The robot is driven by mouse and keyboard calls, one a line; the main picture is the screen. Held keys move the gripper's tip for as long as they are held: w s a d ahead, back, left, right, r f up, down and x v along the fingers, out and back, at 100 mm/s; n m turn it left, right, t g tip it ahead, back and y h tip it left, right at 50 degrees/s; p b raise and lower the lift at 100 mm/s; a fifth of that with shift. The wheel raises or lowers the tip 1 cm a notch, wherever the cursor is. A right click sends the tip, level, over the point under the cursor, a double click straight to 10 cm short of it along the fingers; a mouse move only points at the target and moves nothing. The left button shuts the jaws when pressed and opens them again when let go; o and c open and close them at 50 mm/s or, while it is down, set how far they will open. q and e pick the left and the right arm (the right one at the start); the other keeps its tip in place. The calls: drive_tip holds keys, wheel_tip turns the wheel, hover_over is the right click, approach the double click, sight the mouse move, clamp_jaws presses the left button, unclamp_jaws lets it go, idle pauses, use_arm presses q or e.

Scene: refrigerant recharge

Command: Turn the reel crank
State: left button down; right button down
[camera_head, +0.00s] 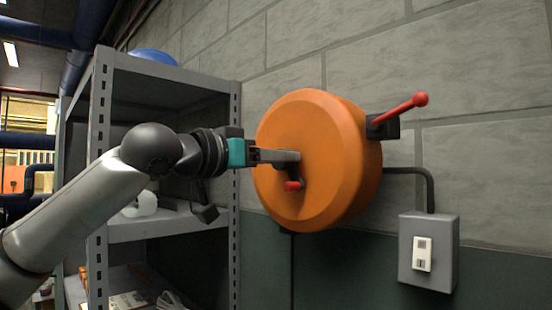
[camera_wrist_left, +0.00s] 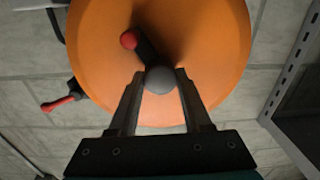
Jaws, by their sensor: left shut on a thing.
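The orange reel (camera_head: 325,140) is a large round drum mounted on the block wall; its orange face also fills the top of the left wrist view (camera_wrist_left: 215,50). Its crank has a dark arm with a red end (camera_head: 292,186), which hangs below my fingers in the head view. In the left wrist view the red end (camera_wrist_left: 128,40) is at the upper left of a grey round knob (camera_wrist_left: 161,80). My left gripper (camera_head: 288,156) is at the reel's face, its fingers shut on either side of this grey knob of the crank. My right gripper is not in view.
A red lever (camera_head: 405,108) on a black bracket sticks out at the reel's right. A grey switch box (camera_head: 428,252) with a dark conduit is on the wall, lower right. A grey metal shelf (camera_head: 100,150) stands close behind my left arm.

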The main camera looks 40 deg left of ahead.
use_arm(q)
drive_tip(key=shift+m, duration=0.3)
drive_tip(key=m, duration=1.1)
drive_tip(key=m+b, duration=0.1)
drive_tip(key=m, duration=1.1)
drive_tip(key=shift+f+m, duration=0.2)
drive_tip(key=shift+m, duration=0.1)
idle(0.4)
drive_tip(key=shift+c, duration=1.7)
unclamp_jaws()
drive_tip(key=shift+h, duration=0.4)
